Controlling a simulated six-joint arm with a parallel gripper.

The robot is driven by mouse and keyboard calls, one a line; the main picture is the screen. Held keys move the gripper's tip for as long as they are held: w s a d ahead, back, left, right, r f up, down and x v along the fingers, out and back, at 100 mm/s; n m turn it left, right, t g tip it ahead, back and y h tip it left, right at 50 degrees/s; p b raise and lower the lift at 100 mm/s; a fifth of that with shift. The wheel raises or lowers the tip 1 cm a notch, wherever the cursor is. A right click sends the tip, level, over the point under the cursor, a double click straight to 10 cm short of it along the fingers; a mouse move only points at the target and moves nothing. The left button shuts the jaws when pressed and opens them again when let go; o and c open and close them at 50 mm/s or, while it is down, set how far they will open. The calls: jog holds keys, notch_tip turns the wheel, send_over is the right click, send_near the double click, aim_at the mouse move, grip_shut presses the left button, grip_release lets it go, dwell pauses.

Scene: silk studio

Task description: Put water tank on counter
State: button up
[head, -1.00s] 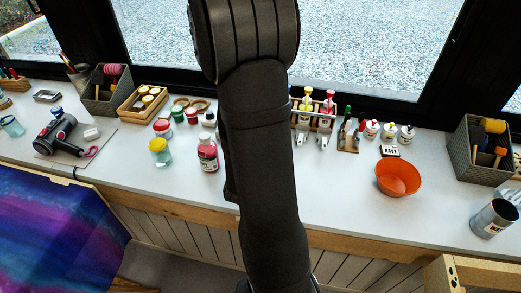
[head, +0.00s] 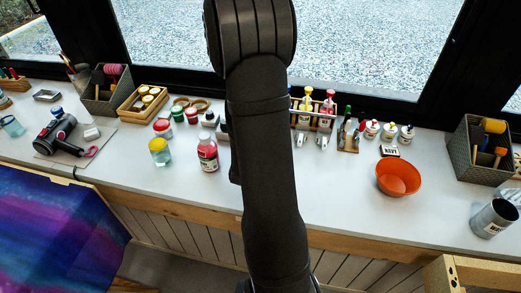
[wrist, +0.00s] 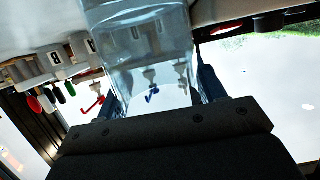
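The water tank (wrist: 140,45) is a clear, pale blue, see-through vessel in the wrist view. It stands between the two fingers of my gripper (wrist: 158,82), with a finger against each side, so the gripper looks shut on it. Its far end runs out of the top of the wrist view. In the head view my arm hides both the gripper and the tank. The counter (head: 330,190) is the long white top under the window in the head view.
Bottles and jars (head: 208,155) stand left of my arm. A rack of bottles (head: 314,112) and an orange bowl (head: 398,178) are on the right. The counter's front middle is clear.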

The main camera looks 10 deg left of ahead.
jog(key=c, duration=0.5)
jog(key=shift+o, duration=0.2)
jog(key=shift+r, duration=0.2)
jog(key=s+d+r, duration=0.3)
jog(key=d+r, duration=0.7)
jog(key=d, duration=0.1)
jog(key=shift+r, duration=0.3)
jog(key=shift+d, duration=0.15)
dwell(2.5)
